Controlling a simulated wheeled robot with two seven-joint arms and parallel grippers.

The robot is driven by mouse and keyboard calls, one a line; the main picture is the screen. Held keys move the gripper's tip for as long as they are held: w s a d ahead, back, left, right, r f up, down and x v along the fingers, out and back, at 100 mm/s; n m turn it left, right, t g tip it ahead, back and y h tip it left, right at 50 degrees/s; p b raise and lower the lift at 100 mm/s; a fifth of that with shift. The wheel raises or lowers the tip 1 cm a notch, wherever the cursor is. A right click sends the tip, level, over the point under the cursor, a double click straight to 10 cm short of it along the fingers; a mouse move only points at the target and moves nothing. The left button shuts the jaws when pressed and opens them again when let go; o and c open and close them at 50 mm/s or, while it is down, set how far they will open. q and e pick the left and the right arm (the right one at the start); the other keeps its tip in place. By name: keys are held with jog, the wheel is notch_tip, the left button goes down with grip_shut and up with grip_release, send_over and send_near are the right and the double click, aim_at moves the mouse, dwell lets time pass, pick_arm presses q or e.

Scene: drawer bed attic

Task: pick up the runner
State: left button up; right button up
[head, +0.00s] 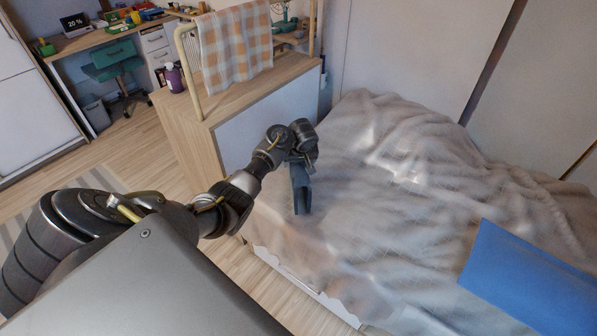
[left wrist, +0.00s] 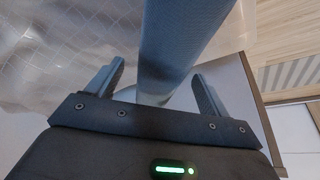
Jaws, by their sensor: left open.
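My left gripper (head: 302,207) points down over the near left part of the bed. In the left wrist view its two fingers (left wrist: 158,70) stand apart, with a long smooth blue-grey piece (left wrist: 178,45) running up between them. I cannot tell what this piece is, or whether the fingers touch it. A flat blue piece (head: 530,283) lies on the bed at the right, and an orange-and-white checked cloth (head: 235,45) hangs over a rail. My right gripper is not in view.
The bed (head: 400,190) has a rumpled pale cover. A wooden unit with a white panel (head: 265,125) stands beyond my left arm, with a purple bottle (head: 174,78) on it. A desk (head: 95,40) and green chair (head: 115,60) are at the back left. Wooden floor there is open.

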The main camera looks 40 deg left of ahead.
pick_arm(q)
jog(key=x, duration=0.2)
jog(key=shift+a+f+b, duration=0.15)
jog(key=shift+f+b, duration=0.15)
jog(key=shift+f, duration=0.1)
jog(key=shift+w+a+f, duration=0.1)
jog(key=shift+f, duration=0.15)
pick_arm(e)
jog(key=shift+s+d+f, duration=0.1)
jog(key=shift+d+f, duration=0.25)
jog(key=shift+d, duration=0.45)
pick_arm(q)
jog(key=c, duration=1.5)
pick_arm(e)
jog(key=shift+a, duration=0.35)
pick_arm(q)
jog(key=shift+r, duration=0.1)
jog(key=shift+c, duration=0.2)
